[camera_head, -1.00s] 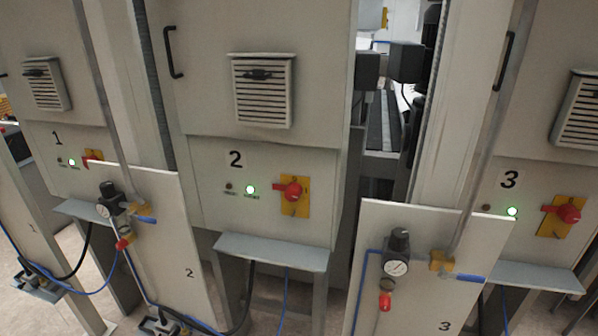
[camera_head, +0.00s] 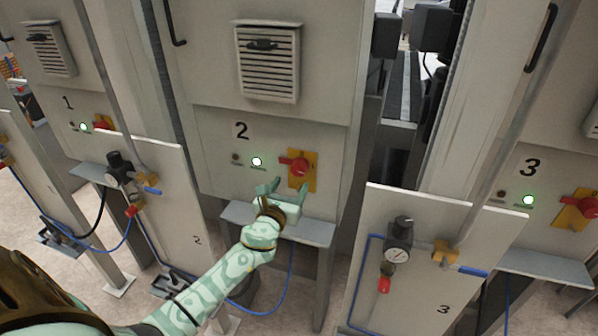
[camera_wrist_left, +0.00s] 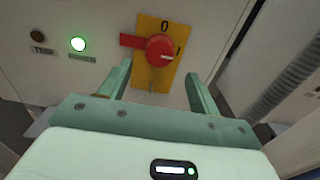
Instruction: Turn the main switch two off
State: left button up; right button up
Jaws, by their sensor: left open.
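The main switch two is a red rotary knob (camera_head: 300,166) on a yellow plate (camera_head: 296,182), on the grey cabinet marked 2. In the left wrist view the red knob (camera_wrist_left: 158,50) shows on its yellow plate (camera_wrist_left: 152,76), with a "0" above it and a mark at its right. A red tab reaches left from the knob, and its white pointer line faces right. My left gripper (camera_head: 285,188) is open just below and in front of the knob; its two fingers (camera_wrist_left: 158,84) flank the plate's lower part in the wrist view, without visible contact. My right gripper is not in view.
A lit green lamp (camera_head: 257,161) and a dark lamp (camera_head: 235,158) sit left of the switch. A grey shelf (camera_head: 310,230) juts out below it. White panels marked 2 (camera_head: 165,185) and 3 (camera_head: 440,215) with pressure gauges stand at both sides in front.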

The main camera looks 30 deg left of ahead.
aim_at(297, 173)
pick_arm(q)
jog(key=b+x, duration=0.1)
jog(key=x, duration=0.6)
jog(key=shift+w+a+b, duration=0.1)
jog(key=shift+w+b, duration=0.2)
jog(key=shift+b, duration=0.1)
jog(key=shift+s, duration=0.1)
jog(key=c, duration=1)
